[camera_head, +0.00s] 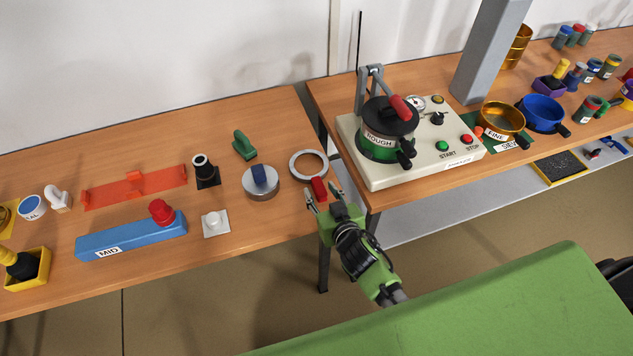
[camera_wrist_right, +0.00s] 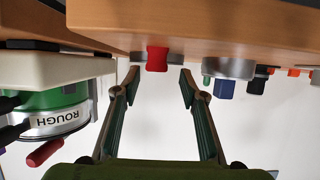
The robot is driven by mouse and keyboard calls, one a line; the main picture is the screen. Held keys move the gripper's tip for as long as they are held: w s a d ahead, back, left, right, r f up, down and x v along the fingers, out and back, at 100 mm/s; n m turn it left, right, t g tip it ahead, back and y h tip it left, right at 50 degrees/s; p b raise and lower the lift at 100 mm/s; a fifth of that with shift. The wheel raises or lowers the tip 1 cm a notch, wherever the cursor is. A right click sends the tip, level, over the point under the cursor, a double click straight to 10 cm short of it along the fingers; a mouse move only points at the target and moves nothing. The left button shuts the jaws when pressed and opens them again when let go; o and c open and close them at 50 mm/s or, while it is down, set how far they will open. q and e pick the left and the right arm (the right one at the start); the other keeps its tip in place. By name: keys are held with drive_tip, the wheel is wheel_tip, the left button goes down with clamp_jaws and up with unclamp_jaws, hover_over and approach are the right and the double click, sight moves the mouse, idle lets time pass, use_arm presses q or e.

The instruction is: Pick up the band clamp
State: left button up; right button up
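The band clamp (camera_head: 296,172) is a pale metal ring with a red block-shaped latch (camera_head: 319,186). It lies on the wooden table near its right end, with the latch toward the front edge. My right gripper (camera_head: 324,198) is open, its fingers spread around or just short of the red latch. In the right wrist view, the latch (camera_wrist_right: 157,58) shows between and beyond the two fingertips (camera_wrist_right: 160,82), with clear gaps on both sides. That view is upside down, and the ring is hardly visible there. My left gripper is not in view.
A grey round lid with a blue handle (camera_head: 259,175) stands just left of the clamp. A cream machine (camera_head: 375,176) with a ROUGH pot (camera_head: 380,145) stands close on the right, on another table. A gap separates the tables. A white square piece (camera_head: 216,231) lies farther left.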

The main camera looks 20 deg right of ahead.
sight(320, 189)
drive_tip(key=shift+d+f+x, duration=0.15)
drive_tip(key=shift+x, duration=1.05)
drive_tip(key=shift+d+f+x, duration=0.1)
drive_tip(key=shift+x, duration=1.05)
drive_tip(key=shift+s, duration=0.1)
clamp_jaws()
